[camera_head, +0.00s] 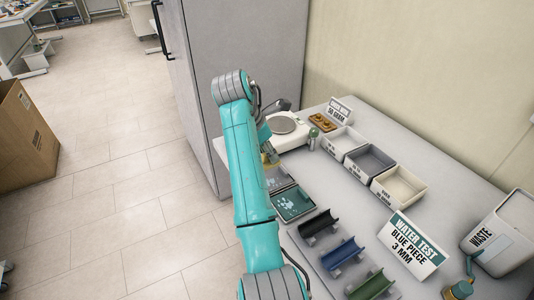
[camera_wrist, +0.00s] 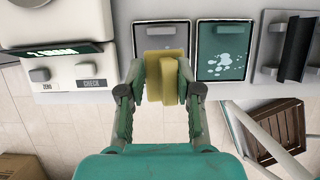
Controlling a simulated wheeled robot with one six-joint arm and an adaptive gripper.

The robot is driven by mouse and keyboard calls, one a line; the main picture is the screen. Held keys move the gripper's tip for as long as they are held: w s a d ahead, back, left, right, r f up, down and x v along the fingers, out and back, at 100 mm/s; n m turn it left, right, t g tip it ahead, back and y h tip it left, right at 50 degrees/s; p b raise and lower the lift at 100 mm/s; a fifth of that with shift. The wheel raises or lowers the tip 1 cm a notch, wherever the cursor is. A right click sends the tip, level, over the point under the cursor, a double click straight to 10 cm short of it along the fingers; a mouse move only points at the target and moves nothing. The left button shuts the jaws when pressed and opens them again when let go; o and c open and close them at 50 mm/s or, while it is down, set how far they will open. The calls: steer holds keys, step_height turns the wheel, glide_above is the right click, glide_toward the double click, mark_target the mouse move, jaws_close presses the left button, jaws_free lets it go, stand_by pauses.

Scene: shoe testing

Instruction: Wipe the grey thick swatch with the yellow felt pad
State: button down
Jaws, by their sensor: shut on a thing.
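My gripper (camera_wrist: 163,72) is shut on the yellow felt pad (camera_wrist: 166,90), one finger on each side of it. In the head view this tray (camera_head: 277,178) is partly behind my arm. Whether the pad touches it is unclear.
A tray with a dark teal surface and white splashes (camera_wrist: 221,52) lies to the right. A scale (camera_head: 287,130) stands at the other side. Black (camera_head: 318,223), blue (camera_head: 342,253) and green (camera_head: 371,285) cradles, open bins (camera_head: 399,187), a water-test sign (camera_head: 412,246) and a waste bin (camera_head: 505,232) occupy the table.

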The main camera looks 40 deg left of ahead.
stand_by(0.6)
steer(key=shift+w+a+f+g+h, duration=0.15)
steer(key=shift+w+a+g+h, duration=0.2)
steer(key=shift+h, duration=0.35)
